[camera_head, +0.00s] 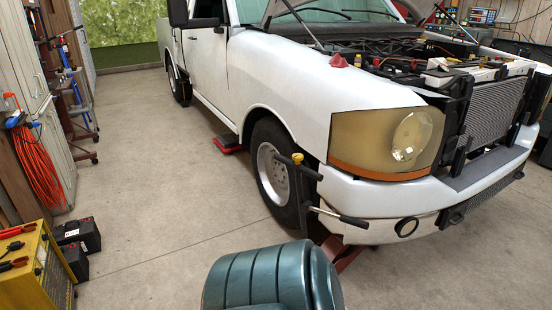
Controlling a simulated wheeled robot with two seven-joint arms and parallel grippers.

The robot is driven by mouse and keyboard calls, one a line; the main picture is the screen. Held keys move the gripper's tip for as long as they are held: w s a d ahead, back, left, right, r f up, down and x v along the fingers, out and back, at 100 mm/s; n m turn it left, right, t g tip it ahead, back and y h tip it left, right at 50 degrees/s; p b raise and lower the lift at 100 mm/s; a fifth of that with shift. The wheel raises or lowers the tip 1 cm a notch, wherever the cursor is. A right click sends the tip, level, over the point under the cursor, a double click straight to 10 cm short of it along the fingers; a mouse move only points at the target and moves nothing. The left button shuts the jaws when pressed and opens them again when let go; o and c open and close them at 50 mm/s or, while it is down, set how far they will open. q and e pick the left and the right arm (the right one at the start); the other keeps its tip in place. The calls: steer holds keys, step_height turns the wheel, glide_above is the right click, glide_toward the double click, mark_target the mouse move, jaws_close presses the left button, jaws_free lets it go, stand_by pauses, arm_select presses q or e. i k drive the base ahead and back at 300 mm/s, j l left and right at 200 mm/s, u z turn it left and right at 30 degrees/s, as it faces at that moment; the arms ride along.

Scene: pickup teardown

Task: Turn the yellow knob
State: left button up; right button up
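A small yellow knob (297,158) sits on top of a dark bar in front of the white pickup's front wheel. The bar (308,173) joins an upright stand (304,198) that also carries a lower handle (340,215). The yellow knob's upper part shows clearly against the wheel arch. Neither of my grippers shows in the head view, so nothing is seen touching the knob.
The white pickup (270,80) stands with its hood up. A teal padded seat (255,280) stands in front, near the stand. A yellow charger box (30,275), black batteries (78,235) and cabinets are at left. The concrete floor (150,150) between is clear.

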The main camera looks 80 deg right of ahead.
mark_target(298, 158)
steer(key=z, duration=3.25)
